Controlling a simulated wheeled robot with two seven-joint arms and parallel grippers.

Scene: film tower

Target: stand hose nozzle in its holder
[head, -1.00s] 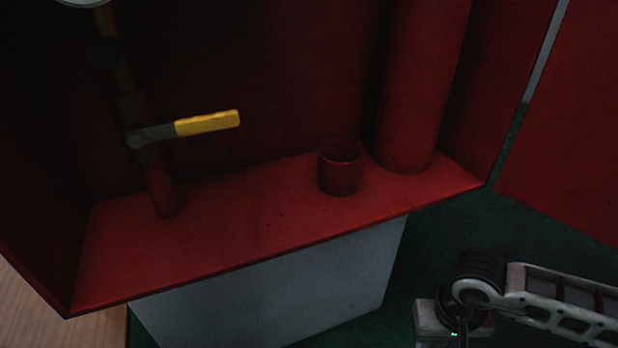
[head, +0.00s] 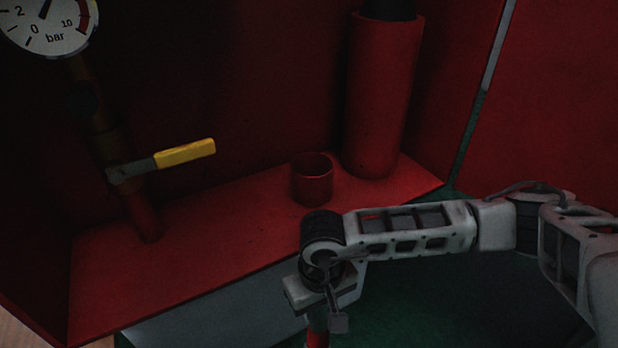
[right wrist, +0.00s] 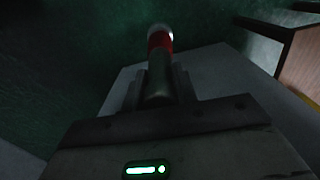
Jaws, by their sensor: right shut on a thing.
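The hose nozzle (right wrist: 158,42) shows in the right wrist view as a grey and red piece with a pale tip. My right gripper (right wrist: 160,86) is shut on its grey part. In the head view the nozzle's red part (head: 317,339) shows below my right wrist at the bottom edge, and the rest is hidden or out of frame. The holder (head: 313,183) appears to be the short, open-topped red cup on the cabinet floor. My right gripper is in front of and below the cup, apart from it. My left gripper is not in view.
A tall red cylinder (head: 382,100) stands behind the cup to the right. A pipe with a yellow valve handle (head: 185,153) and a pressure gauge (head: 47,22) are at the left. The cabinet floor (head: 215,222) between pipe and cup is clear. A red door panel (head: 555,110) is at the right.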

